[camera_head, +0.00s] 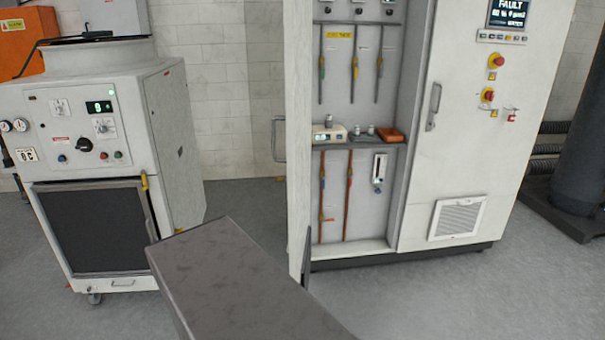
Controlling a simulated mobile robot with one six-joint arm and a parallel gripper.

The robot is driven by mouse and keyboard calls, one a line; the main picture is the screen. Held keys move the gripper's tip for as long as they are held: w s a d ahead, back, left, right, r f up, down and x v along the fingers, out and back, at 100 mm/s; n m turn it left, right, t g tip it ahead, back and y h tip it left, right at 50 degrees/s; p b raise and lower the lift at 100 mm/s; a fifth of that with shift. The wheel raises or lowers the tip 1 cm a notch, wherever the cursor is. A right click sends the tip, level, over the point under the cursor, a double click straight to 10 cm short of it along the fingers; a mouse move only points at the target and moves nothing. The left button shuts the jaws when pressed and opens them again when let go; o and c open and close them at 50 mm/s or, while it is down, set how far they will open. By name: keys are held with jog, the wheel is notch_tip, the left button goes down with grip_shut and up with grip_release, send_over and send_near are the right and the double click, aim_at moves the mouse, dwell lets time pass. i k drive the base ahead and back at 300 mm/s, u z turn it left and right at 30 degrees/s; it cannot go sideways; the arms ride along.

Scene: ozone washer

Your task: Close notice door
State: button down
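The tall white cabinet (468,150) stands at the right. Its left door (298,120) stands open toward me and shows nearly edge-on, with a handle (278,140) sticking out to its left. No notice can be read on this door from here. The open left bay (340,90) shows hoses and small instruments inside. The right door (455,130), with its own grey handle (434,106), sits flush with the cabinet front. My gripper is not in view.
A white wheeled machine (178,140) with dials and a dark front panel stands at the left. Grey floor (245,200) is clear between it and the cabinet. A dark cylinder (585,140) on a base stands at the far right. Floor in front of the cabinet (450,290) is clear.

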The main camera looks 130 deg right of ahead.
aim_at(297, 14)
jog(key=u, duration=0.2)
jog(key=k, duration=0.15)
jog(key=z, duration=3.2)
jog(key=k, duration=0.25)
jog(key=z, duration=1.6)
